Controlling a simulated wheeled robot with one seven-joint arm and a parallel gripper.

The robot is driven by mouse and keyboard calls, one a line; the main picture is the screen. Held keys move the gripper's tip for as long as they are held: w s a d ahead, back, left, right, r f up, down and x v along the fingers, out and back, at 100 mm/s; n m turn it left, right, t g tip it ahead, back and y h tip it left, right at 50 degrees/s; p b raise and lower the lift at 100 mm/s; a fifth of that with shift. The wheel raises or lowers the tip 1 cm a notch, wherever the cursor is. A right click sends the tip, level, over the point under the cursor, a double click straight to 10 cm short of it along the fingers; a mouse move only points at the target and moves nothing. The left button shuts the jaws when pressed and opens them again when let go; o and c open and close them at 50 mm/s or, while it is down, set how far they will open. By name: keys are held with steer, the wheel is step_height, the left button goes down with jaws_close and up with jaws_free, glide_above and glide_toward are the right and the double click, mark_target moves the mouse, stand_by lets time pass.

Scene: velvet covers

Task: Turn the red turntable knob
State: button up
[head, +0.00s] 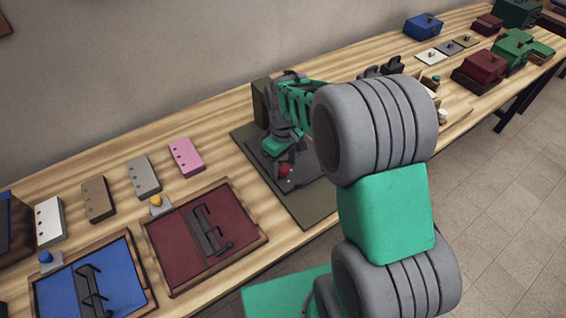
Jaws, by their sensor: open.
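A small round red knob (284,171) shows on a dark grey, speckled turntable plate (297,183). The plate lies on a dark olive board (316,212) on the table. My gripper (277,158), green and dark grey, is low over the plate, right at the knob and slightly behind it in the picture. It is open. I cannot tell whether the fingers touch the knob or stand around it. My own arm hides the right part of the board, and the gripper covers the back of the plate.
A maroon framed panel (170,247) and a blue framed panel (60,285), each with a dark handle, lie to the left. Boxes, one blue (423,27), stand along the far right of the table.

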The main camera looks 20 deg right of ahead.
steer(key=shift+c, duration=0.3)
jaws_close()
stand_by(0.4)
